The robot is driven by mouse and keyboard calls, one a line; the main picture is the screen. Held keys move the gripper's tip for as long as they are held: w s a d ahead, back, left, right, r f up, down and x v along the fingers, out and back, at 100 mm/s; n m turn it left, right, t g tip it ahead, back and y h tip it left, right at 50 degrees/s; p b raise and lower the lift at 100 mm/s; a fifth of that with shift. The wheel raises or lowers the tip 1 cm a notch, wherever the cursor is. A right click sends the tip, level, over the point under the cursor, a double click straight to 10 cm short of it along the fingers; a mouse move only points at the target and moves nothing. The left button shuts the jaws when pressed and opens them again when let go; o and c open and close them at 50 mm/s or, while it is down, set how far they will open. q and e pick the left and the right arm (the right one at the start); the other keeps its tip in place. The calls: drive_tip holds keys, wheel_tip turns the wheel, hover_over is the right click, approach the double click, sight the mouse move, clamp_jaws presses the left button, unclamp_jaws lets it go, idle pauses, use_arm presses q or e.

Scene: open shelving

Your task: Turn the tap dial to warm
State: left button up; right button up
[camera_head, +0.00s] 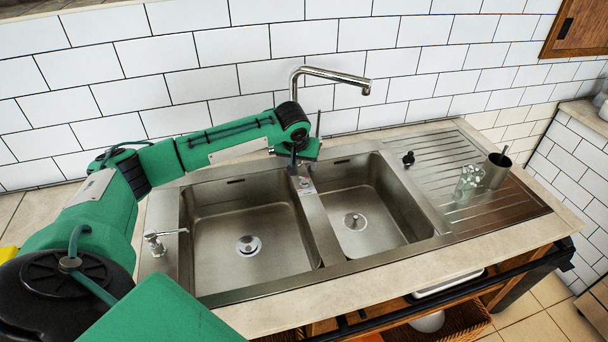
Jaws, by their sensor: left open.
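The chrome tap (335,74) stands behind the sink, against the tiled wall. Its upright rises behind my left gripper and its spout bends over to the right. The tap's lower part and base are largely hidden behind my left gripper (303,152). A small chrome fitting (304,184) shows just below the gripper, on the strip between the two basins. I cannot tell whether this is the dial, nor which setting it is on. My left gripper is open at the tap's base. I cannot tell whether it touches the tap. My right gripper does not show.
The double sink's left basin (225,225) and right basin (385,215) are empty. A soap dispenser (155,243) stands at the left edge.

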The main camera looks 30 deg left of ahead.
sight(304, 178)
use_arm(q)
drive_tip(key=p+x, duration=0.1)
drive_tip(key=x, duration=0.7)
drive_tip(key=shift+s+d, duration=0.1)
drive_tip(key=shift+w+f, duration=0.2)
drive_tip(key=shift+f, duration=0.35)
drive_tip(key=c, duration=1)
